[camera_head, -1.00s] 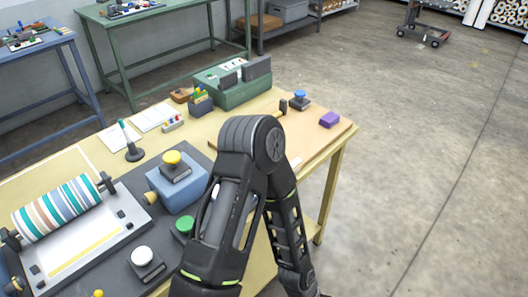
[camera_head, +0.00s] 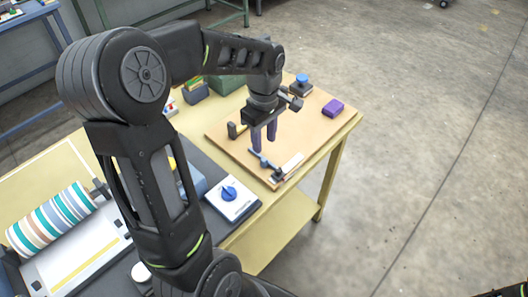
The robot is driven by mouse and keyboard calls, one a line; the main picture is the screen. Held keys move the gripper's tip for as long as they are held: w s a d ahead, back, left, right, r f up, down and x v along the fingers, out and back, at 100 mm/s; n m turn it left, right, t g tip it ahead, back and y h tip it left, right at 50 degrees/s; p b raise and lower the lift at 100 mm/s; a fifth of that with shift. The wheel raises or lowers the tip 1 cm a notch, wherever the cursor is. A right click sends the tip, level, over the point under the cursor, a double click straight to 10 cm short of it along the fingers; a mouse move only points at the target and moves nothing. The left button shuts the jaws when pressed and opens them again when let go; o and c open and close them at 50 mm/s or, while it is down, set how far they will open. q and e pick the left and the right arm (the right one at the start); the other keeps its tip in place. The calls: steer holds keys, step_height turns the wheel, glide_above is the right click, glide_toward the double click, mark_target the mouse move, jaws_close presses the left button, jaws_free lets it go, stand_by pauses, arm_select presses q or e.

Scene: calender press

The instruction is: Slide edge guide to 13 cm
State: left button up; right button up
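The tan board (camera_head: 222,128) lies on the right part of the yellow workbench. On its near edge a small grey-blue bar with dark clamp-like ends, which looks like the edge guide (camera_head: 265,160), lies beside a white strip (camera_head: 291,163). The strip's markings are too small to read. My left gripper (camera_head: 264,148) hangs over the board with its fingers pointing down, just above and behind the bar. Its two purplish fingers are apart with nothing seen between them. I cannot tell whether they touch the bar. My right gripper is out of view.
A purple block (camera_head: 333,107) and a blue-topped stamp-like piece (camera_head: 301,84) sit at the board's far right. A dark post (camera_head: 232,131) stands left of the gripper. A white box with a blue dial (camera_head: 231,198) and the striped roller (camera_head: 50,218) are nearer. My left arm hides much of the bench.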

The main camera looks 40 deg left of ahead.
mark_target(264, 159)
arm_select(q)
steer(key=shift+w+a+f, duration=0.3)
steer(key=shift+a+f, duration=0.05)
steer(key=shift+f, duration=0.3)
steer(key=shift+d+f+p, duration=0.1)
steer(key=shift+f+p, duration=0.45)
steer(key=shift+f, duration=2.95)
jaws_close()
